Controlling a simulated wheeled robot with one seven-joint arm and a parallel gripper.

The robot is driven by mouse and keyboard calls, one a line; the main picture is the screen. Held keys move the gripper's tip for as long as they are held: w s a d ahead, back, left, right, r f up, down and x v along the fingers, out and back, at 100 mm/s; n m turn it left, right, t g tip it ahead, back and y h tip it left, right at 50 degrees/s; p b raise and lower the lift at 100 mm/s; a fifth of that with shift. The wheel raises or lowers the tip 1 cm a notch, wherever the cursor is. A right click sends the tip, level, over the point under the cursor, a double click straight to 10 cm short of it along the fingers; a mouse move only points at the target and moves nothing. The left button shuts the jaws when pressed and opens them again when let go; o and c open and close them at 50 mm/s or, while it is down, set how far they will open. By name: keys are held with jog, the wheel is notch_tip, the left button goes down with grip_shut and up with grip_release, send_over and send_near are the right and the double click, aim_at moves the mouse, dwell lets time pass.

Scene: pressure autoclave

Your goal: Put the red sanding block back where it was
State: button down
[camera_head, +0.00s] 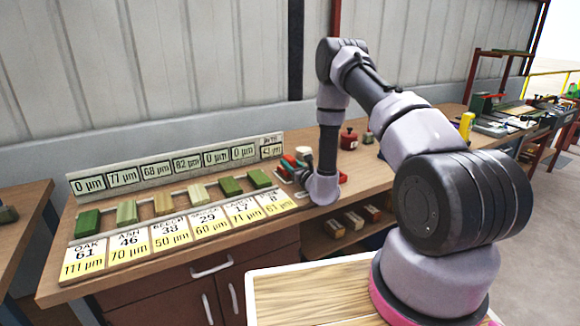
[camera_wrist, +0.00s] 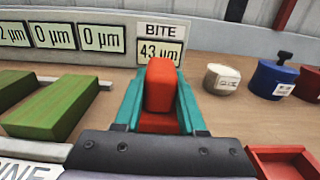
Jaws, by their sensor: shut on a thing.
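The red sanding block (camera_wrist: 160,85) stands between the two teal fingers of my gripper (camera_wrist: 158,118) in the wrist view. The fingers are shut on its sides. In the head view my gripper (camera_head: 300,168) is at the right end of the sample board (camera_head: 160,243), partly hidden by my wrist. Behind the block in the wrist view is the "BITE" display (camera_wrist: 160,50), reading 43 µm. I cannot tell whether the block's underside touches anything.
Several green and pale blocks (camera_head: 163,203) line the board to the left. A white jar (camera_wrist: 222,79), a blue pot (camera_wrist: 272,77) and a red pot (camera_head: 348,139) stand to the right. A red tray (camera_wrist: 284,163) is close to my gripper's right. Bench is bare between.

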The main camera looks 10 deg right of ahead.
jog(key=shift+f, duration=0.4)
jog(key=shift+f, duration=0.15)
jog(key=c, duration=0.5)
grip_release()
